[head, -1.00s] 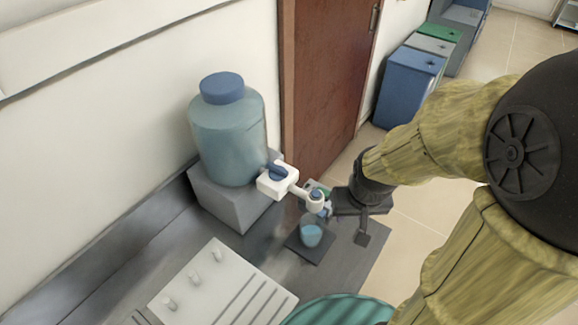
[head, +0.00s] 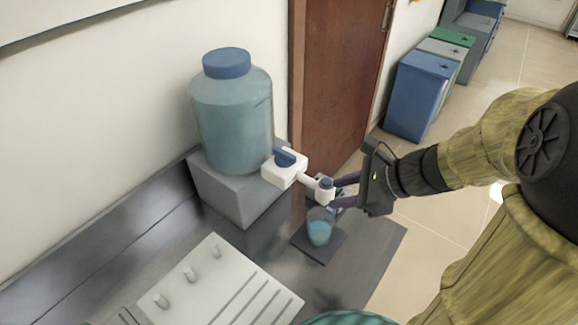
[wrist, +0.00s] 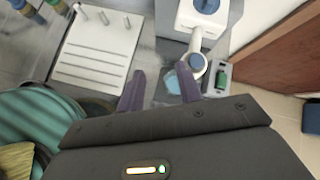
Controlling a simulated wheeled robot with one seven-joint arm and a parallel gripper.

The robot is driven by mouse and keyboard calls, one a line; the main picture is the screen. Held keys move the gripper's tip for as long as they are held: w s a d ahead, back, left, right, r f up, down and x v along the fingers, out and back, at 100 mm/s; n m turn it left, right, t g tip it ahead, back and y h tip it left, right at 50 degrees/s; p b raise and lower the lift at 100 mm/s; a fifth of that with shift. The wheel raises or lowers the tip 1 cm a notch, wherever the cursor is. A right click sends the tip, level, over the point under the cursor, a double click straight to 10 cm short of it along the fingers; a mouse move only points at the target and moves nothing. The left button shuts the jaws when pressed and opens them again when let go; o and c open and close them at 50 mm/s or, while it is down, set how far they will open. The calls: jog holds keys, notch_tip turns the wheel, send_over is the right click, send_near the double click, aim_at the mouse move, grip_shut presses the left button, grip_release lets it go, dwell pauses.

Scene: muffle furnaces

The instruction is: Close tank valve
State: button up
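The tank (head: 232,115) is a translucent bluish bottle with a blue cap, standing on a grey block. Its valve (head: 283,170) is a white body with a blue handle (head: 287,157), and a white spout (head: 316,187) ends in a small blue-topped knob (head: 327,183). The valve also shows at the top of the wrist view (wrist: 200,22). My gripper (head: 339,191) is close beside the spout end, with nothing seen held. In the wrist view its purple fingers (wrist: 160,86) are apart. I cannot tell whether a finger touches the spout.
A cup with blue liquid (head: 319,231) stands below the spout on a dark pad (head: 322,252). A green-and-grey item (wrist: 216,76) is beside it. A white rack with pegs (head: 215,285) lies on the counter. A brown door (head: 337,80) is behind.

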aim_at(287, 153)
jog(key=w+d+r+m+t+y+b, duration=0.1)
jog(key=w+d+r+m+t+y, duration=0.1)
jog(key=w+r+m+t, duration=0.1)
jog(key=w+m+t, duration=0.1)
jog(key=m, duration=0.1)
jog(key=shift+w+r+m+b, duration=0.3)
jog(key=shift+w+r+b, duration=0.05)
jog(key=shift+r+b, duration=0.05)
jog(key=shift+a, duration=0.1)
jog(key=b+x, duration=0.1)
jog(key=x, duration=1.6)
jog(key=shift+w+a, duration=0.15)
jog(key=shift+a, duration=0.05)
jog(key=shift+c, duration=0.2)
grip_shut()
